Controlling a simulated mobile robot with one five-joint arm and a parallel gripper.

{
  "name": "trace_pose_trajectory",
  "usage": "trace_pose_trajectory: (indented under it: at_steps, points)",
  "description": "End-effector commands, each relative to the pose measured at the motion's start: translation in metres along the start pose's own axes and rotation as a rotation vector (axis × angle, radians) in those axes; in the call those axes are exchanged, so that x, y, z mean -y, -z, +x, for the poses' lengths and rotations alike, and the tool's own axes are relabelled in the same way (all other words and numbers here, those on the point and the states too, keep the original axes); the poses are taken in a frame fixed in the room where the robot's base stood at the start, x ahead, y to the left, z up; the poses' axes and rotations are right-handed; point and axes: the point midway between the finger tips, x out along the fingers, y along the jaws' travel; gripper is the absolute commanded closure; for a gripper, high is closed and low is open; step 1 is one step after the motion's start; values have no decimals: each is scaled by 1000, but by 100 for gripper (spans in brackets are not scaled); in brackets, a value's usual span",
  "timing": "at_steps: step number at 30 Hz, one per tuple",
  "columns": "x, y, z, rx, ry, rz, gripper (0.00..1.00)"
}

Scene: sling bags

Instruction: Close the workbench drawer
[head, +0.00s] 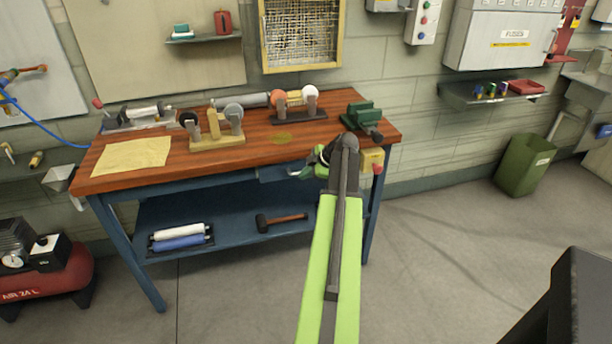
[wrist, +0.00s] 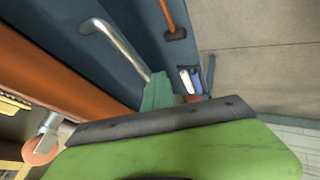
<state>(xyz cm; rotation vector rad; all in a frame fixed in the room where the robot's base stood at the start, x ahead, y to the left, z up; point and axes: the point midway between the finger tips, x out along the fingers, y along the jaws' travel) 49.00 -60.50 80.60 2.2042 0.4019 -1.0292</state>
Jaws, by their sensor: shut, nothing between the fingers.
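The workbench (head: 240,155) has a wood top and a blue frame. Its blue drawer (head: 272,174) is under the front edge, right of the middle, and is partly hidden by my gripper. How far the drawer stands out is hard to tell. My gripper (head: 305,171) is shut and empty at the drawer's right side. In the wrist view, the blue drawer front (wrist: 75,60) carries a bent silver handle (wrist: 118,46). The green fingertips (wrist: 158,88) are close to one end of that handle; whether they touch is unclear.
A green vise (head: 362,117) stands on the bench's right corner, above a yellow box with a red button (head: 377,168). A hammer (head: 281,221) and rolls (head: 180,238) lie on the lower shelf. A green bin (head: 525,163) stands right. The floor before the bench is clear.

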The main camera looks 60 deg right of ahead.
Motion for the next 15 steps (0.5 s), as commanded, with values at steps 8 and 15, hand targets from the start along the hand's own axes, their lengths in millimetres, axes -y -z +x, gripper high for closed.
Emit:
trace_pose_trajectory:
  at_steps: [8,15]
  points:
    - [37,7,-5,-4,3,-6,100]
    - [29,12,-82,-2,4,-5,100]
